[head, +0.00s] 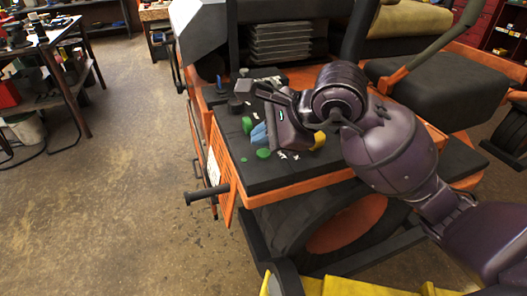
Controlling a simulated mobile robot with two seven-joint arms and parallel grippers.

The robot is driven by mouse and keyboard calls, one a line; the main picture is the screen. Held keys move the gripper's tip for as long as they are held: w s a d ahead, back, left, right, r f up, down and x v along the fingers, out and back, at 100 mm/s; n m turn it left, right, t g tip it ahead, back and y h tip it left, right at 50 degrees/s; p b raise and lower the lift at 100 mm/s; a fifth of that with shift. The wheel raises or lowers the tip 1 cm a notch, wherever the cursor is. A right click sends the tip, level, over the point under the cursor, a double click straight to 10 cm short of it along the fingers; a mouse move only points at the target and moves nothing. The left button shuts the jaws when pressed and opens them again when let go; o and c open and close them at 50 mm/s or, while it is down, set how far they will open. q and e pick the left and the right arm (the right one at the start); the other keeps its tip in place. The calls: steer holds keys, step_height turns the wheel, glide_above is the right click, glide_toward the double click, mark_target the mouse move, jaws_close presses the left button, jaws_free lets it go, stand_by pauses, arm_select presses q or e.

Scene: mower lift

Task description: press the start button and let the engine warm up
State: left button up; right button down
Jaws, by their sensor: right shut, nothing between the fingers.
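My right gripper (259,135) is shut and empty, over the black control panel (290,170) of the orange mower, its arm coming in from the right. Its bluish fingertips are close to the panel's left part. A green control (247,125) stands just left of the fingertips, and a flat green button (263,153) lies just below them. I cannot tell whether the fingertips touch either one, or which is the start button. A yellow knob (319,140) shows beside the gripper's right side. The gripper hides part of the panel. My left gripper is not in view.
A black knob (236,105) and a blue-topped lever (220,84) stand further back on the panel. A black handle (207,194) sticks out left of the mower. The black seat (430,85) is at right. A cluttered workbench (45,40) stands at far left; the floor between is clear.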

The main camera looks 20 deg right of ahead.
stand_by(0.9)
stand_by(0.7)
steer(key=shift+f+b, duration=0.35)
steer(key=shift+f, duration=0.05)
steer(key=shift+f, duration=0.1)
stand_by(0.4)
